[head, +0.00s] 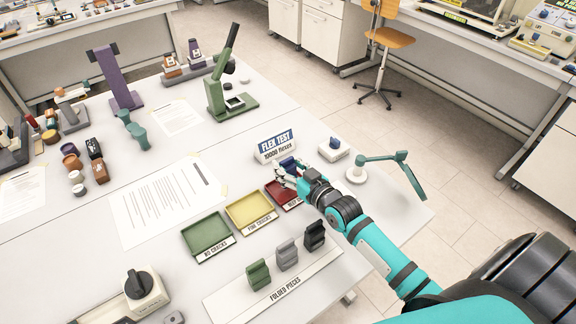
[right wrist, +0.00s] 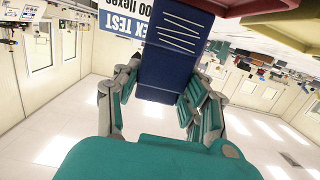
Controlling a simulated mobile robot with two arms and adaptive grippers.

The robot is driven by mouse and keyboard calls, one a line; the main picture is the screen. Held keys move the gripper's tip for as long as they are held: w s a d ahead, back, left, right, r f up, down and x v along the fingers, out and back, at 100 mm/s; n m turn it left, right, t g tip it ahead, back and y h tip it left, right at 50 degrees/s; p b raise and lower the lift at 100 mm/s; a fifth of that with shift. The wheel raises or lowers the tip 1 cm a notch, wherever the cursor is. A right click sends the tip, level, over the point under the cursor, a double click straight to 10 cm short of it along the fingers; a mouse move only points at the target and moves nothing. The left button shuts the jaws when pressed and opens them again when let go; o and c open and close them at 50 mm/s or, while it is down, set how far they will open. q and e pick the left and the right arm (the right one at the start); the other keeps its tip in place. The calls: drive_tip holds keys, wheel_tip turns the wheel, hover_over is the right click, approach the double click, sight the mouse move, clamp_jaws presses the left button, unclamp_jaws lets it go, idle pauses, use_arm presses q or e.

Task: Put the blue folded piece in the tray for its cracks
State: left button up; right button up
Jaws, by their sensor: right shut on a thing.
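The blue folded piece (right wrist: 172,55) is held between the fingers of my right gripper (right wrist: 160,88). Several pale lines run across its face in the right wrist view. In the head view the blue piece (head: 288,162) shows at the fingertips of my right gripper (head: 287,171), close to the red tray (head: 279,190), which the gripper and arm partly cover. The red tray's label is partly hidden. My left gripper is not in view.
A "flex test" sign (head: 275,146) stands behind the trays. Green, grey and black pieces stand on the "folded pieces" board (head: 305,278) in front. A white block with a blue knob (head: 334,150) and a teal lamp-like arm (head: 412,180) are to the right.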

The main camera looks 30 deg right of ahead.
idle(0.5)
drive_tip(key=shift+f+b, duration=0.4)
drive_tip(key=shift+f, duration=0.4)
drive_tip(key=shift+f, duration=0.15)
drive_tip(key=shift+r+p, duration=0.5)
drive_tip(key=shift+p, duration=0.05)
idle(0.6)
drive_tip(key=shift+p, duration=0.45)
idle(0.9)
drive_tip(key=shift+f+b, duration=0.3)
drive_tip(key=shift+f, duration=0.15)
drive_tip(key=shift+r, duration=0.1)
idle(0.3)
drive_tip(key=shift+r+p, duration=0.4)
drive_tip(key=shift+p, duration=0.2)
